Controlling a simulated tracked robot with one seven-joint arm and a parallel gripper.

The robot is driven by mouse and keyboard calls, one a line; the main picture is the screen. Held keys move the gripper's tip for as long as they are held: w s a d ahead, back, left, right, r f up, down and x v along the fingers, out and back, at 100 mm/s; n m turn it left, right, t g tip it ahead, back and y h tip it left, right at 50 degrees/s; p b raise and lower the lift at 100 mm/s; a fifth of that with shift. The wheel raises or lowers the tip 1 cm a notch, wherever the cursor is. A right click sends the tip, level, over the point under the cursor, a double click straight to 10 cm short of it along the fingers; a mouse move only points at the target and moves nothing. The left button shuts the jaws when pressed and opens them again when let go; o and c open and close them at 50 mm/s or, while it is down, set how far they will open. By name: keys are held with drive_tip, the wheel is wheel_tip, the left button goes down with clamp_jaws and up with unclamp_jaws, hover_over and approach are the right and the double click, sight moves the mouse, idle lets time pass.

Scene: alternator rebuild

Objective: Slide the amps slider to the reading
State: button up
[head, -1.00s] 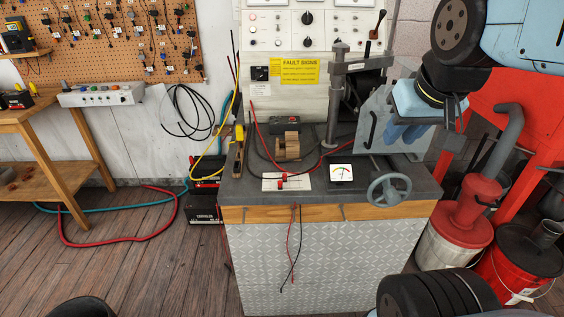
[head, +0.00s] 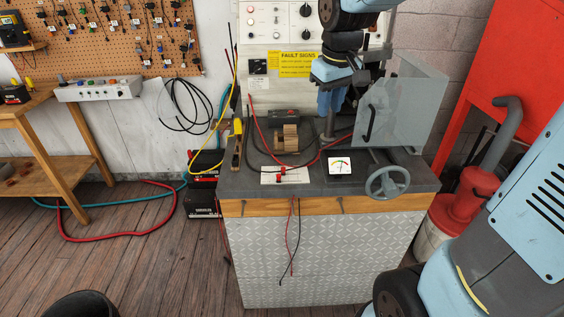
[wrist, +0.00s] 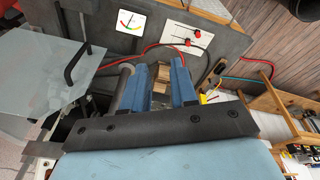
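The white slider card (head: 285,176) lies flat near the bench's front edge, with two small red knobs (head: 281,173) on it. The card also shows at the top of the wrist view (wrist: 201,41). I cannot tell which knob is the amps slider. A square meter (head: 339,167) stands to the card's right, with a coloured scale and a needle; its number is too small to read. My gripper (head: 330,108) hangs above the back of the bench, behind and right of the card. In the wrist view its blue fingers (wrist: 160,68) are apart with nothing between them.
A clear guard panel (head: 400,105) and handwheel (head: 387,182) stand on the bench's right. A wooden block (head: 286,138) sits behind the card, with red and black cables around it. A yellow-handled tool (head: 238,145) lies left.

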drive_tip(key=w+a+f+n+g, duration=0.2)
drive_tip(key=w+a+f+n, duration=0.2)
drive_tip(key=w+a+f, duration=0.6)
approach(283, 168)
drive_tip(key=f, duration=0.8)
drive_tip(key=shift+w, duration=0.25)
clamp_jaws()
